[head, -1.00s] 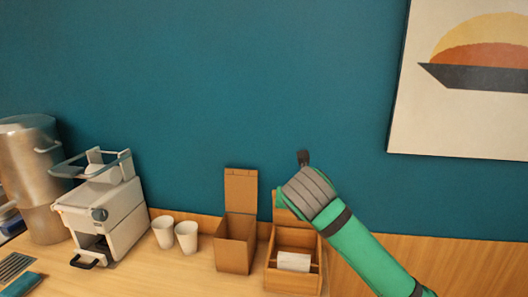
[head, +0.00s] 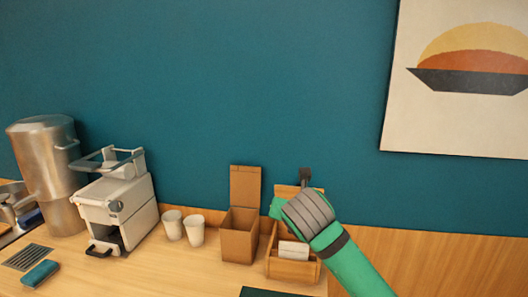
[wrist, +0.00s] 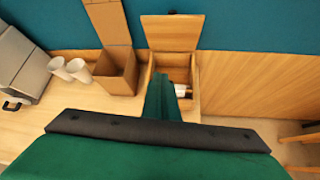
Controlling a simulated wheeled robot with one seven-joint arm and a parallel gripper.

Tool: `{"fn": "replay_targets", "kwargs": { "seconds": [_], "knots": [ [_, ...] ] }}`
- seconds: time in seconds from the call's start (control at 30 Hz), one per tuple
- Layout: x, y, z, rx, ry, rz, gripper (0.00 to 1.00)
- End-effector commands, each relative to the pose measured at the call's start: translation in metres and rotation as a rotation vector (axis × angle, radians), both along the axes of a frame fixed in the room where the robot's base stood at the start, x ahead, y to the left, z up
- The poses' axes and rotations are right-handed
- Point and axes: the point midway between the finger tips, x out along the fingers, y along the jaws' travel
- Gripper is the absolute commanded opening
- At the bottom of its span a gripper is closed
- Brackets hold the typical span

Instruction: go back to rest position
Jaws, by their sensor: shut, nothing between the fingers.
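In the wrist view my gripper (wrist: 172,80) shows as a narrow green shape, shut and empty, over the front of the wooden box (wrist: 172,62). The box also shows in the head view (head: 292,270), with a white item (head: 293,250) inside it. My wrist hides part of its lid.
An open cardboard box (head: 239,240) and two white cups (head: 184,228) stand left of the wooden box. A white machine (head: 118,212) and a metal urn (head: 45,165) stand farther left. A teal wall with a picture (head: 460,80) rises behind the counter (head: 150,275).

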Motion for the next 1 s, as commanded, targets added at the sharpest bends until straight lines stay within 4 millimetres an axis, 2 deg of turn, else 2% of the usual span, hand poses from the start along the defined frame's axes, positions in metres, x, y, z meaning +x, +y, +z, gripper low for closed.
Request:
{"fn": "replay_targets", "kwargs": {
  "seconds": [0.27,0.57,0.77,1.0],
  "knots": [
    [0.006,0.040,-0.024,0.252,-0.052,-0.001,0.00],
    [0.004,0.100,-0.062,0.717,-0.109,-0.049,0.00],
    [-0.006,0.123,-0.088,1.023,-0.126,-0.120,0.00],
    [-0.026,0.147,-0.124,1.367,-0.122,-0.222,0.00]
  ]
}}
